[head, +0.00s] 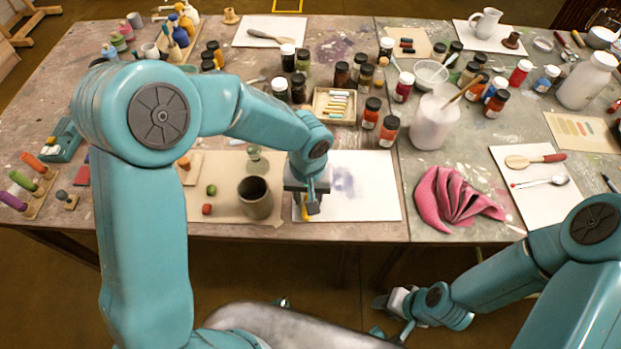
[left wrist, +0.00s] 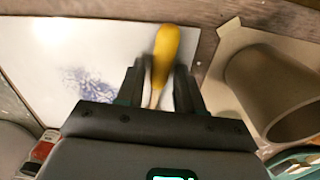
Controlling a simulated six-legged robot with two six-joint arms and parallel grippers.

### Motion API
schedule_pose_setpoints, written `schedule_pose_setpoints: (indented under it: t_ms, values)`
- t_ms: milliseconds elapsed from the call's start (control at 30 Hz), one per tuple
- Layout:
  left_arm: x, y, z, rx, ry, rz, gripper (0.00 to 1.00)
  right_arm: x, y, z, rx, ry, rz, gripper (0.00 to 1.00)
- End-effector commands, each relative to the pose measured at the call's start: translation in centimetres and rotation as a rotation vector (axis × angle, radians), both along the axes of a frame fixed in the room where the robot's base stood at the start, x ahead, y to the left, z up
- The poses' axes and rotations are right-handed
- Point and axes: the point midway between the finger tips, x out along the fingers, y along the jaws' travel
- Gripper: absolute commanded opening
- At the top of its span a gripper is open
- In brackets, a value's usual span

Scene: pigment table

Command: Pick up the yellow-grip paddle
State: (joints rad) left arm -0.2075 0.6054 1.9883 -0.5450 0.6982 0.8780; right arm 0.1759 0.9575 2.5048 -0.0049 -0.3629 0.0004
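The yellow-grip paddle lies on a white sheet (head: 375,185) near the table's front edge. In the head view only a bit of its yellow grip (head: 305,208) shows beside my left gripper (head: 312,208), which hides the rest. In the left wrist view the yellow grip (left wrist: 164,52) lies between the two fingers of my left gripper (left wrist: 160,75) and extends past their tips. The fingers stand apart, one on each side, and look open; contact is hard to judge. My right gripper (head: 400,312) hangs low in front of the table, away from the paddle.
A dark grey cup (head: 255,199) stands close to the left of my left gripper; it also shows in the left wrist view (left wrist: 275,95). A crayon tray (head: 335,119) and several jars stand behind the sheet. A pink cloth (head: 455,200) lies to the right.

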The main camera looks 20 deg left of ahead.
Motion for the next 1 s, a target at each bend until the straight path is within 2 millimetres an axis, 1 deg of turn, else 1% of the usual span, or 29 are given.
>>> schedule_pose_setpoints:
  t_ms: [33, 100, 767, 867, 967, 1000]
  values:
    - [0.0, 0.0, 0.0, 0.000, 0.000, 0.000, 0.18, 0.0, 0.0, 0.0, 0.000, 0.000, 0.000, 0.43]
    - [0.0, 0.0, 0.0, 0.000, 0.000, 0.000, 0.00, 0.0, 0.0, 0.0, 0.000, 0.000, 0.000, 0.43]
    - [0.0, 0.0, 0.1, 0.000, -0.001, 0.000, 0.00, 0.0, 0.0, 0.0, 0.000, 0.000, 0.000, 0.43]
    - [0.1, 0.0, 0.7, 0.000, -0.002, 0.000, 0.00, 0.0, 0.0, 0.1, 0.000, 0.000, 0.000, 0.43]
    - [0.1, 0.0, 1.8, 0.001, -0.004, 0.001, 0.00, 0.0, 0.0, 0.2, 0.000, 0.000, 0.000, 0.43]
    - [0.1, 0.0, 2.5, 0.000, -0.005, 0.000, 0.00, 0.0, 0.0, 0.3, 0.000, 0.000, 0.000, 0.43]
